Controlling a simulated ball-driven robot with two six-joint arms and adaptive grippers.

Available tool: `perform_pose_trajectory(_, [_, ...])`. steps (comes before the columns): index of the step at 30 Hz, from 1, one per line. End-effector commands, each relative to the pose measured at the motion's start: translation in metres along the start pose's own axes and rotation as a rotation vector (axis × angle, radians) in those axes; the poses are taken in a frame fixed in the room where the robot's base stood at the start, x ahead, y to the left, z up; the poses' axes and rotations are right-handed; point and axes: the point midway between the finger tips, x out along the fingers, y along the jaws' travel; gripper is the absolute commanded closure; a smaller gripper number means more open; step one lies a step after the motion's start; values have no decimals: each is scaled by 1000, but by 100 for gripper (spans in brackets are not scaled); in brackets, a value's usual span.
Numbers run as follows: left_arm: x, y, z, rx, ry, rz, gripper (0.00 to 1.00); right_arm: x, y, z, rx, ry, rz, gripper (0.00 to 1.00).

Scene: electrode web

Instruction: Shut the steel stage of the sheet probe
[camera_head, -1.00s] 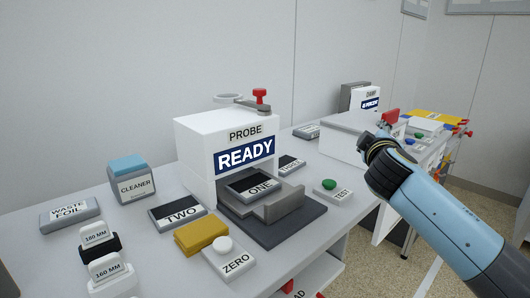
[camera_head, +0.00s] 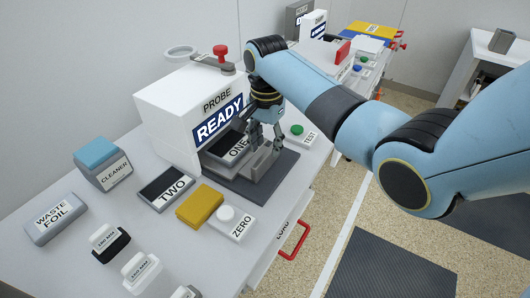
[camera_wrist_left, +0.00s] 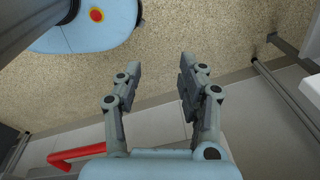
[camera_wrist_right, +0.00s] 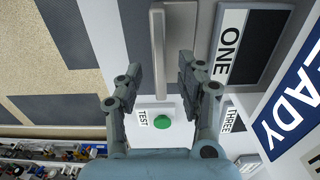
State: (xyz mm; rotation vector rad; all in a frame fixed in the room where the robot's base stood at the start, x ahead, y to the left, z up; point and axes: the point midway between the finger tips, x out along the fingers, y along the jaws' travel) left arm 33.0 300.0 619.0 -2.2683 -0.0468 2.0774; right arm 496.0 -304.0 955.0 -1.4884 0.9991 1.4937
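The white probe (camera_head: 178,112) has a blue READY panel. Its grey steel stage (camera_head: 254,168) sticks out at the front over a dark base plate (camera_head: 253,193), carrying a black plate marked ONE (camera_head: 229,147). My right gripper (camera_head: 266,146) points down at the stage's upright front lip. In the right wrist view, the open right gripper (camera_wrist_right: 159,66) has its fingers on either side of that lip (camera_wrist_right: 157,45); no contact can be made out. My left gripper (camera_wrist_left: 161,62) is open and empty above the floor and does not show in the head view.
The green TEST button (camera_head: 297,129) is close to the right gripper. A TWO plate (camera_head: 166,188), yellow block (camera_head: 199,205) and white ZERO button (camera_head: 227,214) sit left of the base plate. A red-knobbed lever (camera_head: 220,53) tops the probe.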

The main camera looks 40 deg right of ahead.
Motion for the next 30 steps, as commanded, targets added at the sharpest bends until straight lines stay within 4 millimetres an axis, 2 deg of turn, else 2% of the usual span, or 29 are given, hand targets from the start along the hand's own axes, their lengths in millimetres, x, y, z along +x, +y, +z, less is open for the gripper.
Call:
perform_pose_trajectory(3, [1,-4,-3,2,5,-5,60,21,0,0,-1,0,2,62])
perform_pose_trajectory(7, [2,-6,-7,3,11,-8,60,35,0,0,-1,1,0,62])
perform_pose_trajectory(18, [2,-6,-8,3,13,-7,60,41,0,0,-2,2,-2,62])
perform_pose_trajectory(27, [2,-6,-7,3,12,-7,60,41,0,0,-2,2,-2,100])
perform_pose_trajectory(30, [2,-6,-7,3,11,-7,60,41,0,0,-2,2,-2,100])
